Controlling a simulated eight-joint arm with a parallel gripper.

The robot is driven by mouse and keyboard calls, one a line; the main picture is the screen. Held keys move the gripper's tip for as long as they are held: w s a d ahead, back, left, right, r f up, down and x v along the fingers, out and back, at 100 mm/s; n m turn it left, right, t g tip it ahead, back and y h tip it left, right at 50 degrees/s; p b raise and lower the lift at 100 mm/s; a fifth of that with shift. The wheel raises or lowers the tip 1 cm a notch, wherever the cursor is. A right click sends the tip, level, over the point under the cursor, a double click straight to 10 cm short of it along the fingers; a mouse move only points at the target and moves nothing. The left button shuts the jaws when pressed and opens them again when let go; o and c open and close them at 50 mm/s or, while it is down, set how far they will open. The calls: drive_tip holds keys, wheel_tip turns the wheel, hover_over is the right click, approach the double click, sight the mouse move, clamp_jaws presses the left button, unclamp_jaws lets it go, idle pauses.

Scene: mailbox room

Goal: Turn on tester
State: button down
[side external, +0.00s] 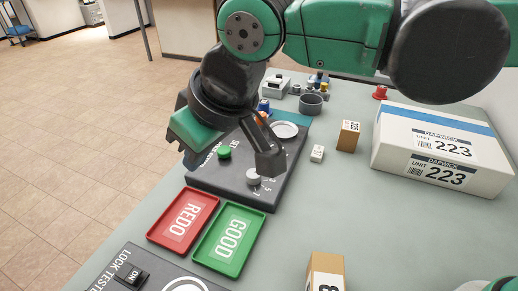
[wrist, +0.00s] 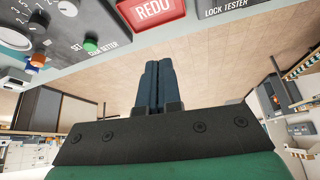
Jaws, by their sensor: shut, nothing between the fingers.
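The lock tester (side external: 160,275) is a dark grey panel at the bottom left of the side view, cut off by the frame edge. It has a black rocker switch (side external: 132,276) marked ON and part of a white ring. In the wrist view only the lock tester's label end (wrist: 226,12) shows at the top, and its switch is out of frame. My gripper (wrist: 158,68) is shut and empty, its dark fingers pressed together. In the side view it hangs beside the code setter, apart from the tester; its fingers are hard to make out there.
The red REDO tray (side external: 183,219) and green GOOD tray (side external: 231,240) lie between the tester and the code setter (side external: 228,195), which has a green button (side external: 224,153). A white 223 box (side external: 440,150) and cardboard boxes (side external: 348,136) stand right.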

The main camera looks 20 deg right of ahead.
drive_tip(key=s+a+f+n, duration=0.1)
drive_tip(key=s+a, duration=0.4)
drive_tip(key=a, duration=0.5)
drive_tip(key=shift+f+n+g, duration=0.25)
drive_tip(key=shift+n+g, duration=0.15)
drive_tip(key=shift+n, duration=0.1)
hover_over(129, 275)
drive_tip(key=f, duration=0.8)
drive_tip(key=shift+s+d+f, duration=0.2)
drive_tip(key=shift+f, duration=0.15)
drive_tip(key=f, duration=0.3)
drive_tip(key=shift+s+d, duration=0.3)
drive_tip(key=shift+s+d+f, duration=0.1)
drive_tip(key=shift+f, duration=0.4)
